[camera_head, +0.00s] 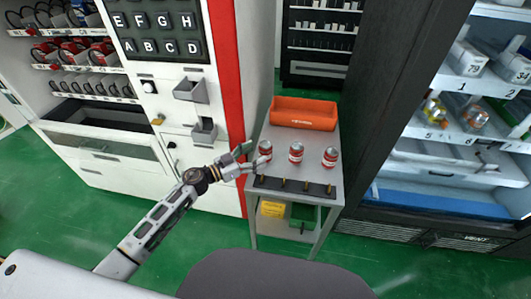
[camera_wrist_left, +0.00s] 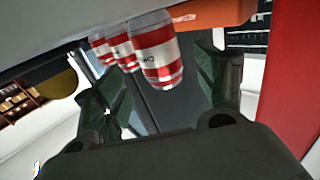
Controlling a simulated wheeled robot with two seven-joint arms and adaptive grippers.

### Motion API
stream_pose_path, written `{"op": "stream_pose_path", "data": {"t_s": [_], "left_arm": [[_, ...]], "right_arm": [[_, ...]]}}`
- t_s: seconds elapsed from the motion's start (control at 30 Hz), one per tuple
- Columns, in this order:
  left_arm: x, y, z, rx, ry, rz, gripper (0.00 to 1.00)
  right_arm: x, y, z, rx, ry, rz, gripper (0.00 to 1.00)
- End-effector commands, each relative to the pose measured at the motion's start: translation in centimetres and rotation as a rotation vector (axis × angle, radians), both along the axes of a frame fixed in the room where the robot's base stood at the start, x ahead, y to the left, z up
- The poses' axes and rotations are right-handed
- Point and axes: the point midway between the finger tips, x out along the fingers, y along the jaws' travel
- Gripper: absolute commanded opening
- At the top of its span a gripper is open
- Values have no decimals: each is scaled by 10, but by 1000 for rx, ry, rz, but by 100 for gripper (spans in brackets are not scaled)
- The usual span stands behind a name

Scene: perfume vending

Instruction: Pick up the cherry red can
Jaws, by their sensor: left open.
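Three red-and-white cans with silver tops stand in a row on a small grey table (camera_head: 300,178): a left can (camera_head: 265,149), a middle can (camera_head: 296,153) and a right can (camera_head: 329,157). My left gripper (camera_head: 253,157) is open, just left of the left can. In the left wrist view the nearest can (camera_wrist_left: 157,55) lies ahead between the spread green-padded fingers, with a gap to each finger. The other two cans line up behind it, partly hidden. I cannot tell which can is meant by cherry red. My right gripper is not in view.
An orange bin (camera_head: 303,114) stands at the table's back. A dark strip with several knobs (camera_head: 293,187) runs along its front edge. A vending machine (camera_head: 170,100) stands left, and a dark-framed glass cabinet (camera_head: 395,85) stands close on the right.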

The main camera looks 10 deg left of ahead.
Motion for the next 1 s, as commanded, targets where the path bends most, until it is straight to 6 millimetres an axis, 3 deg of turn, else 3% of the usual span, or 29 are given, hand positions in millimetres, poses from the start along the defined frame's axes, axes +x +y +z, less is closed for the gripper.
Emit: {"op": "stream_pose_path", "data": {"t_s": [0.37, 1.0], "left_arm": [[2, -1, 0, 0, 0, 0, 72], [37, -35, 5, -1, -1, 0, 72]], "right_arm": [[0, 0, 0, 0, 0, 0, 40], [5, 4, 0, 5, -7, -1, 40]]}}
